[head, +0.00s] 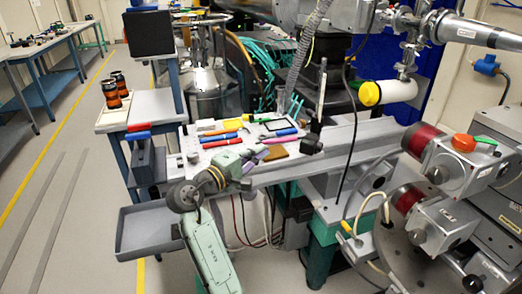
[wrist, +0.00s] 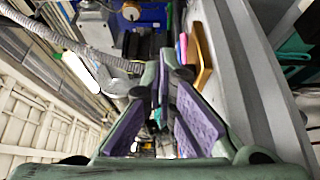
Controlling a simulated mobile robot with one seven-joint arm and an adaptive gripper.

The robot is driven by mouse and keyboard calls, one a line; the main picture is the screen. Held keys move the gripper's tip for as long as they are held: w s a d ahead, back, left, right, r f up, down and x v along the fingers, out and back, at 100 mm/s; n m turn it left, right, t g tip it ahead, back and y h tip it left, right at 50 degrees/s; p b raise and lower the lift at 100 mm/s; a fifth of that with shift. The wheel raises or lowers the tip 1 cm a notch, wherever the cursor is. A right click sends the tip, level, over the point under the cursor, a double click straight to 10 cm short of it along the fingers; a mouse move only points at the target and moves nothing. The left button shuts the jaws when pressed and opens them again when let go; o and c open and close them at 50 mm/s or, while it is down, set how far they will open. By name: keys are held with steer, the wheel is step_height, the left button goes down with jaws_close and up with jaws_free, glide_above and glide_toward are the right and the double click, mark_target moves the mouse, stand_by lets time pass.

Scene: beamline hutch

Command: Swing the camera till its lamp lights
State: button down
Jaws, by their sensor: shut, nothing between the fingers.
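My gripper (head: 258,157), with green links and purple finger pads, is over the right part of the bench plate in the head view. It is shut and empty; its pads also show in the wrist view (wrist: 160,112). A slim upright post (head: 320,92) stands behind the plate, with a small dark block (head: 311,144) near its foot. At the right are two boxy grey units (head: 447,165) with dark red round ends, the upper one with an orange knob (head: 463,142). I cannot tell which of these is the camera, and I see no lit lamp.
The bench plate (head: 205,138) holds red and blue handled tools and an orange-brown board (head: 274,153), which shows close to my fingers in the wrist view (wrist: 200,55). A grey tray (head: 145,243) sits at the lower left. A yellow-capped white cylinder (head: 392,92) hangs behind.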

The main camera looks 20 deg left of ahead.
mark_target(312, 145)
steer(key=p+x, duration=0.1)
steer(key=x, duration=0.6)
steer(key=shift+w+d+r+p, duration=0.15)
steer(key=shift+w+p, duration=0.05)
steer(key=shift+p, duration=0.2)
steer(key=d, duration=0.1)
steer(key=d+p, duration=0.1)
steer(key=shift+s+d, duration=0.3)
steer(key=shift+s, duration=0.1)
steer(key=shift+s+d, duration=0.15)
steer(key=shift+d, duration=0.4)
steer(key=shift+s+d+p, duration=0.3)
steer(key=shift+s+d, duration=0.05)
steer(key=shift+d, duration=0.45)
